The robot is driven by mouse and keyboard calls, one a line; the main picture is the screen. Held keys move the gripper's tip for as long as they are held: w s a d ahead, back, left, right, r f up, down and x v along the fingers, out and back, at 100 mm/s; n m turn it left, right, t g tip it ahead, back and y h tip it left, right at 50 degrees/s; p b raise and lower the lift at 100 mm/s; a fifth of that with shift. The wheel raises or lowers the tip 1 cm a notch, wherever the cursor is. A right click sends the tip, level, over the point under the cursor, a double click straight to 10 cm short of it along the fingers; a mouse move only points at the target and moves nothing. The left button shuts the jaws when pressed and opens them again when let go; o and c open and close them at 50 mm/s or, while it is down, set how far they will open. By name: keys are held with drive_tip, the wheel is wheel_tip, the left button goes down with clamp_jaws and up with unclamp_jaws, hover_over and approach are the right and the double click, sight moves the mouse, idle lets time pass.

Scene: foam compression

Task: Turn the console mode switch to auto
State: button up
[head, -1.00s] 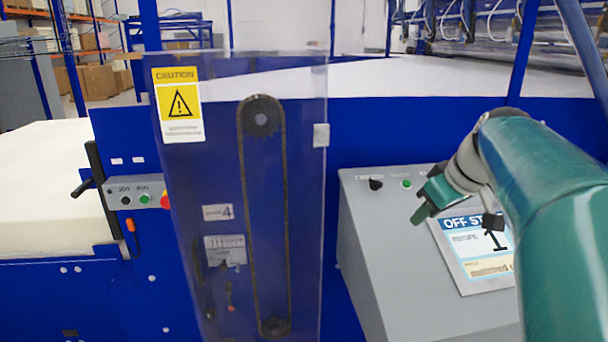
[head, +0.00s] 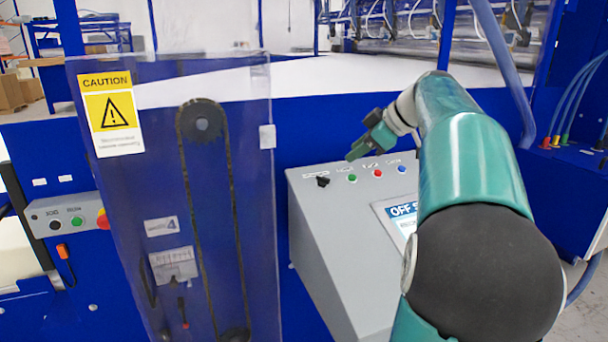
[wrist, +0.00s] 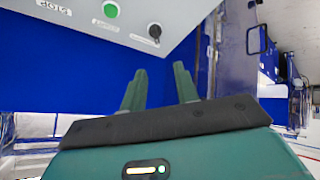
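The console (head: 335,250) is a grey sloped box right of the clear guard. Its black mode switch (head: 323,181) sits at the left end of the top row of controls. The wrist view shows the switch (wrist: 154,32) upside down, near the panel's edge beside a green button (wrist: 110,8). My gripper (head: 357,150) hangs above and right of the switch, apart from it. In the wrist view my gripper's two green fingers (wrist: 160,82) are spread with nothing between them. The switch's setting is too small to read.
Green, red and blue buttons (head: 377,173) stand right of the switch. The console screen (head: 401,212) is partly hidden by my arm. A clear guard with a caution sign (head: 112,113) stands at left. A smaller button box (head: 68,215) is at far left.

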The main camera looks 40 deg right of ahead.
sight(322, 177)
drive_tip(key=x, duration=0.9)
drive_tip(key=d+x, duration=0.1)
drive_tip(key=x, duration=0.3)
drive_tip(key=shift+a+f, duration=0.1)
drive_tip(key=shift+f, duration=0.25)
drive_tip(key=c, duration=0.7)
drive_tip(key=shift+o, duration=0.2)
